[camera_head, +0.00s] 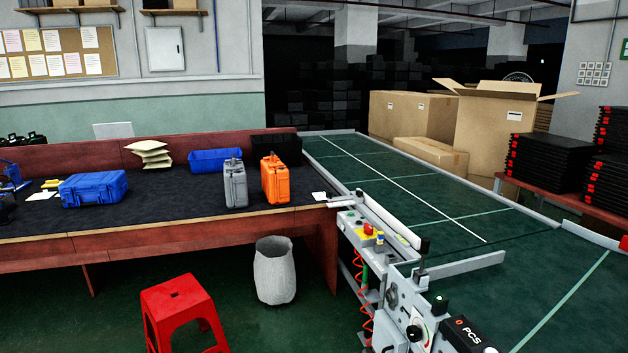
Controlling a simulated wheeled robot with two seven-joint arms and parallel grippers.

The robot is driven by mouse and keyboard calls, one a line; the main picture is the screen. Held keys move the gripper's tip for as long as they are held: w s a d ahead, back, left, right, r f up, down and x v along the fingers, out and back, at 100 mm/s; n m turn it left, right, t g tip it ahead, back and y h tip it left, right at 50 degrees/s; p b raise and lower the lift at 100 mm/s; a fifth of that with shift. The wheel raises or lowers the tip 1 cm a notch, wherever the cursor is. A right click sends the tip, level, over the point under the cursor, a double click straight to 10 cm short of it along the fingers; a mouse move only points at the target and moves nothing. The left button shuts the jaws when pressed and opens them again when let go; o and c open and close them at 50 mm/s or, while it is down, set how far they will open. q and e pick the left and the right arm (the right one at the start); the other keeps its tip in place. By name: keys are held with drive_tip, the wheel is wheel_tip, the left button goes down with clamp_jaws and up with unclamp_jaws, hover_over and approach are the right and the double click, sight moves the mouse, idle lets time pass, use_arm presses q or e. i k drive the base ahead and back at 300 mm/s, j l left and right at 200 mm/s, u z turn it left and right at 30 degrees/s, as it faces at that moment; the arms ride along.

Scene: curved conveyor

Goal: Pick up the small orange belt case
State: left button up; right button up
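An orange case (275,180) stands upright on the dark top of the red table, near its right end by the conveyor. A grey case (235,184) of similar size stands upright just to its left. No orange case shows on the conveyor belt (400,185). Neither of my grippers shows in the head view.
On the red table (150,240) are a large blue case (93,189), a blue bin (214,160) and a black bin (288,148). A red stool (181,300) and a grey waste bin (274,272) stand before it. Cardboard boxes (490,130) stand behind the conveyor, whose visible belt is clear.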

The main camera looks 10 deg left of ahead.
sight(275, 174)
drive_tip(key=i+j+z, duration=0.15)
drive_tip(key=i+j, duration=0.15)
drive_tip(key=i+j+z, duration=0.35)
drive_tip(key=i+j, duration=0.25)
drive_tip(key=j, duration=0.15)
drive_tip(key=i+j+z, duration=0.2)
drive_tip(key=j, duration=0.25)
